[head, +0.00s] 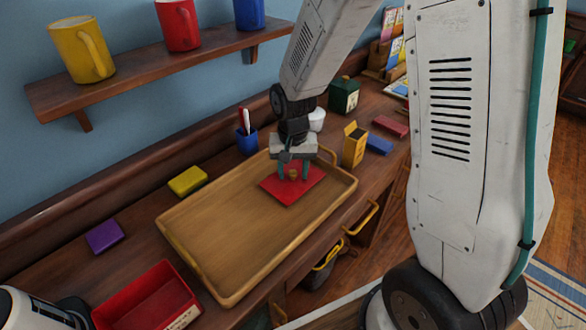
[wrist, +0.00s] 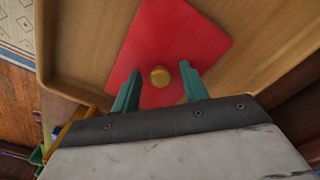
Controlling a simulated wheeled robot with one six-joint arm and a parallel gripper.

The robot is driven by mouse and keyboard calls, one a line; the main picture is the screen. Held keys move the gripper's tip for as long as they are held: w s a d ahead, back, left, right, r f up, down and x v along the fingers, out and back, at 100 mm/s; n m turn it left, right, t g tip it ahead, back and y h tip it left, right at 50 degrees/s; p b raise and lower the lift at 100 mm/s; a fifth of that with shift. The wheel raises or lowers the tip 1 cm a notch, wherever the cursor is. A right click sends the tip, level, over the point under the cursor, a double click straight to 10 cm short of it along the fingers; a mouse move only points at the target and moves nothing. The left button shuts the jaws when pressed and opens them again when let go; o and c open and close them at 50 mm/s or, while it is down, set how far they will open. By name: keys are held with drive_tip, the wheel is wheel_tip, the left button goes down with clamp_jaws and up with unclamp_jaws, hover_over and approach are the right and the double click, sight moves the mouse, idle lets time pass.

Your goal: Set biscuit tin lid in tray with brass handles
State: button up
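The biscuit tin lid is a red square (head: 290,192) with a round brass knob. It appears to lie flat on the floor of the wooden tray (head: 215,235), toward the tray's far right end. The lid also shows in the wrist view (wrist: 185,35), within the tray's rim (wrist: 47,50). My gripper (head: 293,176) points down over the lid. In the wrist view its two teal fingers (wrist: 158,86) stand apart on either side of the knob (wrist: 160,77), with a gap on each side. The lid's lower edge is partly hidden by the gripper in the wrist view.
A yellow box (head: 354,147), blue block (head: 379,145) and red block (head: 390,126) lie right of the tray. A blue pen cup (head: 247,142) and yellow block (head: 188,181) stand behind it. A red bin (head: 150,300) is at front left. Mugs stand on the shelf (head: 150,75) above.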

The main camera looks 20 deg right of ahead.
sight(293, 173)
wheel_tip(293, 173, up, 12)
drive_tip(key=r, duration=0.1)
drive_tip(key=s+d+r+n, duration=0.1)
drive_tip(key=s+r, duration=0.2)
drive_tip(key=s, duration=0.5)
drive_tip(key=s+r+n, duration=0.2)
drive_tip(key=s+r, duration=0.1)
drive_tip(key=s, duration=0.5)
drive_tip(key=s+d+r+n+t, duration=0.1)
drive_tip(key=s+r, duration=0.2)
drive_tip(key=s, duration=0.5)
drive_tip(key=shift+s+d+r+n, duration=0.2)
drive_tip(key=shift+d+r+n, duration=0.05)
drive_tip(key=shift+d+n, duration=0.05)
